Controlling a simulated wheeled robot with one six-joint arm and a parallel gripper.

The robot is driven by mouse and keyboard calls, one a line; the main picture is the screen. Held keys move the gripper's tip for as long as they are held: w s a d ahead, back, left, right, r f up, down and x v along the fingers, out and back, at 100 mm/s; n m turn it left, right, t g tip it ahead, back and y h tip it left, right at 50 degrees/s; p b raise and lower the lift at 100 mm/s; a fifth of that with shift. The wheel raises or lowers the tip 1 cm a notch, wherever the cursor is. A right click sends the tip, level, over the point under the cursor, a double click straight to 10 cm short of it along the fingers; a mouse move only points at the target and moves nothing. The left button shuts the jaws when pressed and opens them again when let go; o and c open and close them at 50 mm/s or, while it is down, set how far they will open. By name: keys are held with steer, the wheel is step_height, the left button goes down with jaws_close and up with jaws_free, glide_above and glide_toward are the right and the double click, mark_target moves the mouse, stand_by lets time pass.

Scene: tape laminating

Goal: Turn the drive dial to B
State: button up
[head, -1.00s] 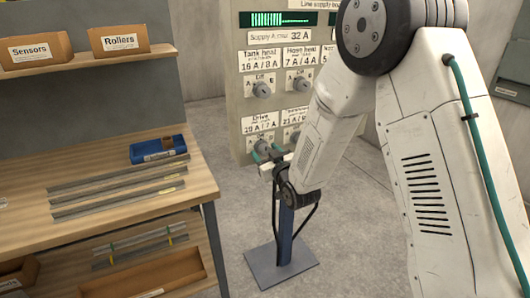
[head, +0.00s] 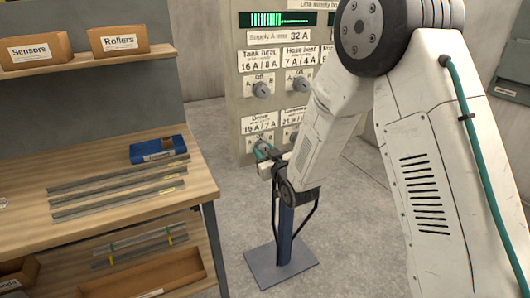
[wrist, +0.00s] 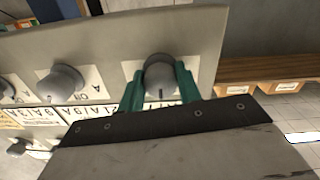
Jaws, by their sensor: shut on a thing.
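The drive dial, a dark grey round knob, shows in the wrist view (wrist: 160,72) between my green fingers. My gripper (wrist: 159,86) is shut on its two sides. In the head view, my gripper (head: 263,151) is at the lower left of the supply panel (head: 239,70), just under the label "Drive" (head: 260,122). There the fingers mostly hide the dial. I cannot read which letter its pointer faces.
The tank heat dial (head: 263,90) and hose heat dial (head: 299,85) are above, with another dial to the right of the drive. A workbench (head: 120,170) with metal strips and a blue bin (head: 158,149) stands left. A blue stand (head: 285,235) is below my wrist.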

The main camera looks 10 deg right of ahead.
steer(key=shift+w+r, duration=0.1)
steer(key=m, duration=0.4)
steer(key=shift+a+r+m, duration=0.1)
steer(key=shift+m, duration=2.1)
steer(key=o, duration=1)
steer(key=shift+a, duration=0.1)
